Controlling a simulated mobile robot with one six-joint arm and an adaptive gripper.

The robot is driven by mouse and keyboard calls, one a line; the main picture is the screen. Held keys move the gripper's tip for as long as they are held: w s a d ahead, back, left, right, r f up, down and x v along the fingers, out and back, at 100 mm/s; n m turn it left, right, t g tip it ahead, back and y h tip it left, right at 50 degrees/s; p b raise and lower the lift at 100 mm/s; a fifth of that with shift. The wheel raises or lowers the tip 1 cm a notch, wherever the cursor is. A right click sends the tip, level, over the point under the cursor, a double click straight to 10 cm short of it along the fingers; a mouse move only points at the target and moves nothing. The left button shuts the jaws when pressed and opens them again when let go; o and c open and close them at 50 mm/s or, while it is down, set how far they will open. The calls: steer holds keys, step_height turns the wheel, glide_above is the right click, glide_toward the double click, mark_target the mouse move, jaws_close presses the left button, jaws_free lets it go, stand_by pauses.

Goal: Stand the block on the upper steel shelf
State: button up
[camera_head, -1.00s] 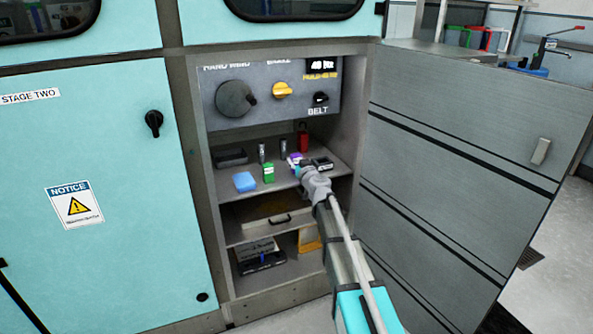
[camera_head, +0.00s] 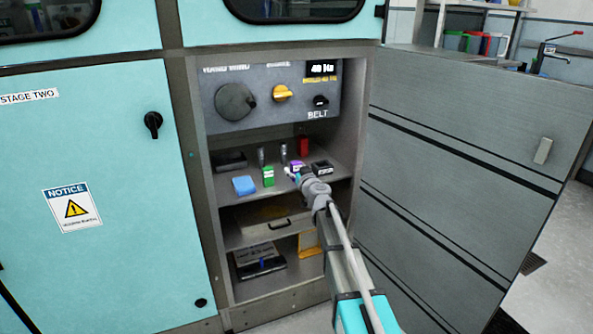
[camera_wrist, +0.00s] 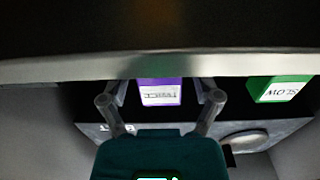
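A purple block with a white label (camera_head: 296,167) is at the right part of the upper steel shelf (camera_head: 226,188), close to its front edge. In the wrist view the purple block (camera_wrist: 159,93) shows upside down between my two fingers. My gripper (camera_head: 299,173) reaches in from the front right and partly covers the block. In the wrist view my gripper (camera_wrist: 160,98) has its fingers spread, with a visible gap on each side of the block. A green block (camera_head: 268,175) stands to the left on the same shelf and also shows in the wrist view (camera_wrist: 281,89).
A blue piece (camera_head: 244,185), a red item (camera_head: 303,145), a dark item (camera_head: 322,167) and two small cylinders share the shelf. A knob panel (camera_head: 265,95) hangs above. The open cabinet door (camera_head: 450,170) bounds the right.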

steer(key=shift+r, duration=0.1)
stand_by(0.3)
steer(key=shift+r, duration=0.15)
steer(key=v, duration=1.2)
stand_by(0.6)
steer(key=s+a+f+n+g+y, duration=0.3)
steer(key=s+a+f+g, duration=0.2)
steer(key=s+f+g, duration=0.55)
steer(key=s+d+f+m+g+h, duration=0.3)
steer(key=s+d+f+h, duration=0.1)
steer(key=s, duration=0.5)
steer(key=s+d+f+m+g+h, duration=0.3)
steer(key=s+d, duration=0.3)
steer(key=s, duration=0.4)
steer(key=shift+f+g+h, duration=0.35)
steer(key=shift+f+h, duration=0.25)
steer(key=shift+f, duration=0.05)
